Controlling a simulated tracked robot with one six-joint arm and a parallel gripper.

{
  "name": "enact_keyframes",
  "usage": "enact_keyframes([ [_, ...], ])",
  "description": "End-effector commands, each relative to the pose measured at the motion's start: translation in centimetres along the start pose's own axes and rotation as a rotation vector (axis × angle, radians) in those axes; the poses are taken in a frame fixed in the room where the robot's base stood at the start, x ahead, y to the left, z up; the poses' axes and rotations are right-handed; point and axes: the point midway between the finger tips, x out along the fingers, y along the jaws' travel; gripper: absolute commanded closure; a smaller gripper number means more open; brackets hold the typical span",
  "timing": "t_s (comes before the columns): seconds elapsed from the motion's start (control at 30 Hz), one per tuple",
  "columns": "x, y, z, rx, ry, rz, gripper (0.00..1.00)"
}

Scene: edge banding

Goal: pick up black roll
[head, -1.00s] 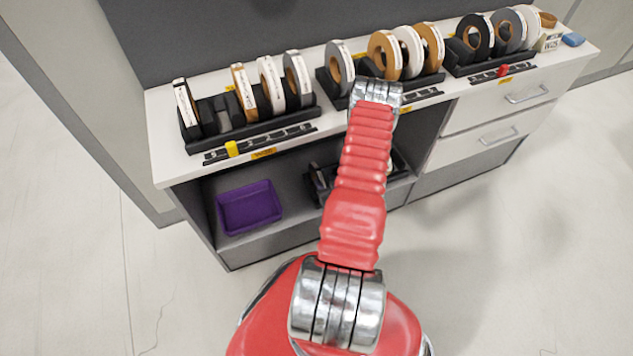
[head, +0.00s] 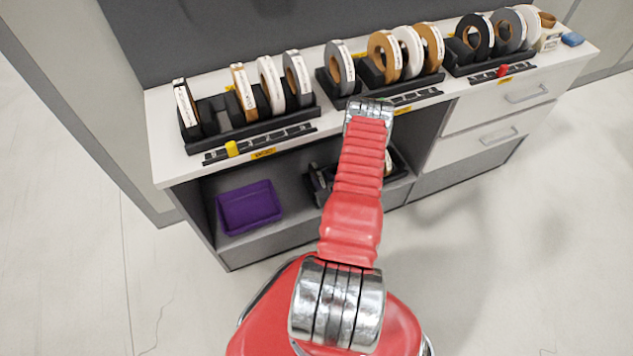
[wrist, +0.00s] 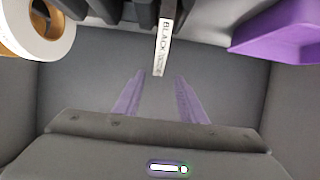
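In the wrist view, a thin roll with a white label reading "BLACK" (wrist: 163,45) stands edge-on in a dark rack at the top centre. My gripper (wrist: 161,76) is open, its two purple fingers apart with the label's near end between their tips; no contact shows. In the head view, my gripper is hidden behind my arm and the counter edge. A dark rack (head: 318,183) stands on the lower shelf, partly hidden by my arm. Other black rolls stand on the counter, at the far left (head: 186,103) and at the right (head: 475,37).
A purple tray (head: 249,206) sits on the lower shelf; it also shows in the wrist view (wrist: 275,30). A white-and-wood roll (wrist: 45,30) is at the wrist view's top left. Racks with several rolls line the counter (head: 165,160) above. Drawers (head: 497,105) are at right.

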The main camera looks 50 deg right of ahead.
Motion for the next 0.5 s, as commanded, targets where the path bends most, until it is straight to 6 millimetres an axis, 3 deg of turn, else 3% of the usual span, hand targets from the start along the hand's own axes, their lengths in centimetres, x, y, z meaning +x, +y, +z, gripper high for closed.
enact_keyframes([
  [0.3, 4.2, -0.1, 0.1, -0.001, -0.001, -0.002, 0.62],
  [0.5, 4.8, 0.0, 0.0, 0.001, 0.0, 0.0, 0.62],
])
